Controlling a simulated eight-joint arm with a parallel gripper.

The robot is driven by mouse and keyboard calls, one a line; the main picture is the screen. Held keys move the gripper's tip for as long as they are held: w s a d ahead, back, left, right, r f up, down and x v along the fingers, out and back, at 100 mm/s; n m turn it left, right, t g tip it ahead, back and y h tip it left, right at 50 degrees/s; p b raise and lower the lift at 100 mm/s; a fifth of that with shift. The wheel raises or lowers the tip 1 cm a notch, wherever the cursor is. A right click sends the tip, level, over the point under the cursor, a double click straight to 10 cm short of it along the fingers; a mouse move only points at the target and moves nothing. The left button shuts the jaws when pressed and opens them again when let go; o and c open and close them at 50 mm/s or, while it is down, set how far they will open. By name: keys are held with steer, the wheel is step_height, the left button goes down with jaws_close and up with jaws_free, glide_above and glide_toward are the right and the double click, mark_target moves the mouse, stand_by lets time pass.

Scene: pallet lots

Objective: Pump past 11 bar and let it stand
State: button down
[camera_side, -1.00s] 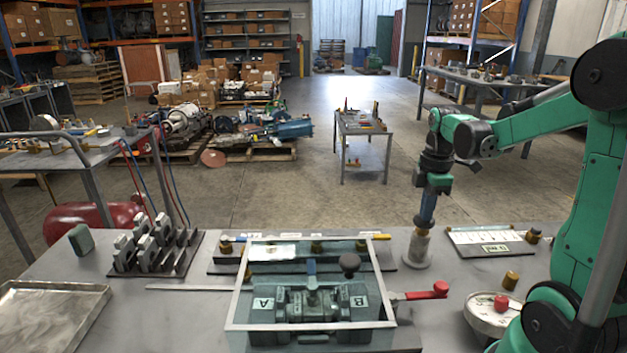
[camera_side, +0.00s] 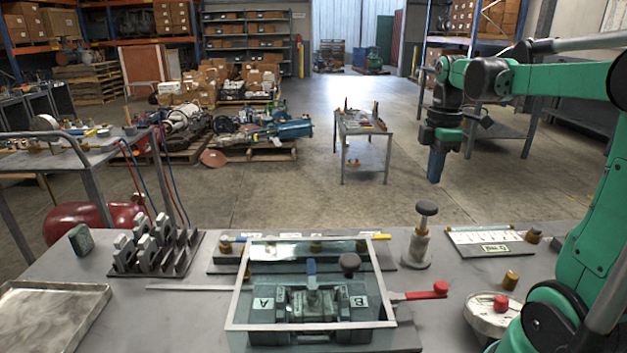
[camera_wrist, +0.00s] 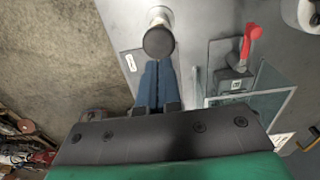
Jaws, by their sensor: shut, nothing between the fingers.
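The hand pump (camera_side: 417,250) is a grey cylinder with a dark round knob (camera_side: 427,208) on a raised stem, upright on the bench. My gripper (camera_side: 435,178) is above the bench, higher than the knob and apart from it. Its blue fingers are together and empty. In the wrist view the fingers (camera_wrist: 158,66) point toward the knob (camera_wrist: 159,42). A round white dial with a red cap (camera_side: 493,315) stands at the front right, partly behind my arm; its reading cannot be made out.
A clear framed cover (camera_side: 232,310) stands over a valve block marked A and B. A red-handled lever (camera_side: 438,289) sticks out beside it. A brass fitting (camera_side: 510,280) and a labelled plate (camera_side: 480,238) lie right of the pump. A metal tray (camera_side: 50,320) is at left.

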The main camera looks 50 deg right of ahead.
mark_target(427, 206)
step_height(427, 206, up, 6)
stand_by(0.4)
steer(key=shift+a, duration=0.1)
steer(key=w+a+f+m+t, duration=0.1)
steer(key=a+f+m+t, duration=0.1)
steer(key=a, duration=0.4)
steer(key=w+a+f+m+t, duration=0.1)
steer(key=a+f+m+t, duration=0.1)
steer(key=a+f+m, duration=0.2)
steer(key=w+a+f+m+t, duration=0.1)
steer(key=a+f+m+t, duration=0.2)
steer(key=a, duration=0.7)
steer(key=shift+a+f, duration=0.25)
steer(key=shift+f, duration=0.4)
